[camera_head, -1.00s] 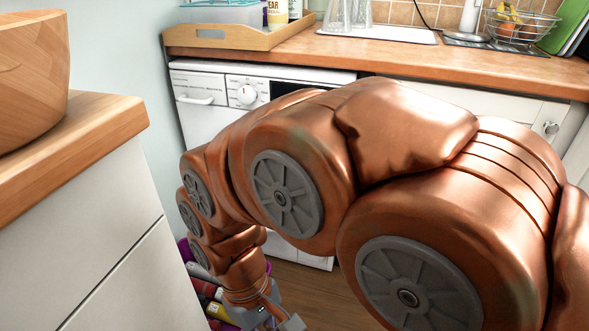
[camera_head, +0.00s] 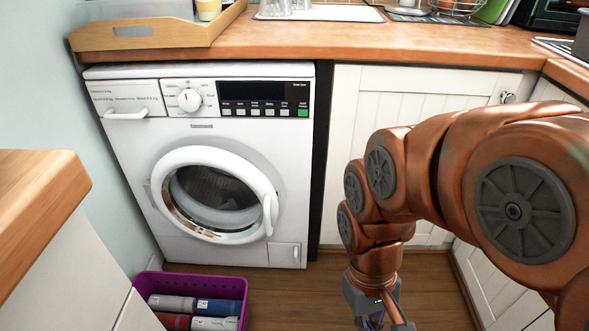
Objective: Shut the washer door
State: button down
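The white washer (camera_head: 235,138) stands under the counter at the left. Its round door (camera_head: 178,160) has a white ring, dark glass and a white handle (camera_head: 268,215) on the right side. The door lies flush or nearly flush with the front; I cannot tell whether a small gap remains. My gripper (camera_head: 377,318) hangs low at the bottom of the view, right of the washer and apart from the door. Its fingertips are partly cut off by the frame edge, so its opening is unclear.
A wood-topped cabinet (camera_head: 45,200) stands at the left front. White cupboards (camera_head: 345,140) lie right of the washer. Wooden floor (camera_head: 285,290) is clear between crate and gripper.

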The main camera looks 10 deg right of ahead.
aim_at(158, 190)
jog(key=z, duration=0.1)
jog(key=k, duration=0.85)
jog(key=u, duration=1.4)
jog(key=i, duration=0.5)
